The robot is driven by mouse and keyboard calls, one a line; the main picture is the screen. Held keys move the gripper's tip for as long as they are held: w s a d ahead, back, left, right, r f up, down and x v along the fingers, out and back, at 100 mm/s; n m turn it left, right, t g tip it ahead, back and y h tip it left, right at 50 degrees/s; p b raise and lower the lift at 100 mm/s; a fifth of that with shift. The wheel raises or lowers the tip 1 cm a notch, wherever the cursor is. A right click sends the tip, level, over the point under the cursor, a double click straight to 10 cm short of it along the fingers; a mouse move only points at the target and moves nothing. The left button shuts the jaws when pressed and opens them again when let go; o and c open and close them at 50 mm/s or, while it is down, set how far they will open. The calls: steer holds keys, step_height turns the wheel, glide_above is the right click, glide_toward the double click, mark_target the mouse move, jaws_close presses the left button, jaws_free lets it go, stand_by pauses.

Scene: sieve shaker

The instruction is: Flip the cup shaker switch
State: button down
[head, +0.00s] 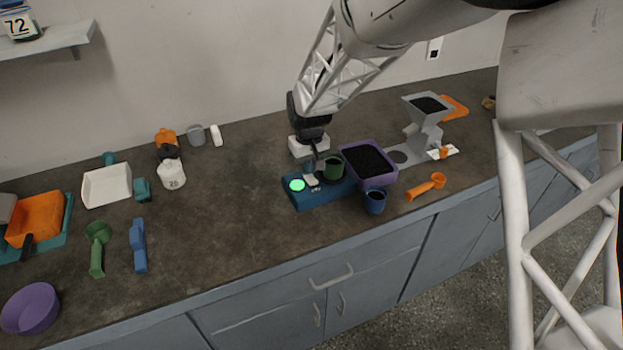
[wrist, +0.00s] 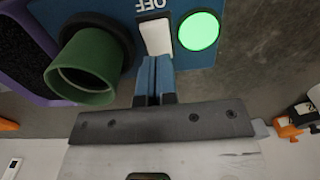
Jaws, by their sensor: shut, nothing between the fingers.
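The blue cup shaker (head: 318,193) stands on the counter, with a lit green round light (head: 297,185) at its left end. Its white rocker switch (head: 312,180) sits just right of the light. In the wrist view the switch (wrist: 155,36) is beside the word OFF, and the green light (wrist: 198,31) glows. A green cup (head: 333,167) sits on the shaker's round seat. My gripper (wrist: 152,62) is shut and empty, its fingertips at the near edge of the switch. They look touching or nearly so; I cannot tell which.
A purple tray of dark grains (head: 368,161) stands right of the green cup, with a blue cup (head: 375,201) in front. An orange scoop (head: 427,187) and a grey hopper stand (head: 424,125) are farther right.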

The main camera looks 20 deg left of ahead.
mark_target(312, 178)
steer(key=shift+r, duration=2.75)
steer(key=shift+d, duration=0.1)
steer(key=s+d+r+m, duration=0.2)
steer(key=s+d+r, duration=0.15)
steer(key=d, duration=0.55)
steer(key=s+d+r+m+t, duration=0.1)
steer(key=s+d+r, duration=0.3)
steer(key=d, duration=0.5)
steer(key=s+d+r+m, duration=0.2)
steer(key=d+r, duration=0.3)
steer(key=d, duration=0.4)
steer(key=s+d+m+t, duration=0.1)
steer(key=s+d+m, duration=0.3)
steer(key=s+d, duration=1.3)
steer(key=s, duration=0.3)
steer(key=shift+r+t, duration=0.3)
steer(key=shift+r, duration=0.05)
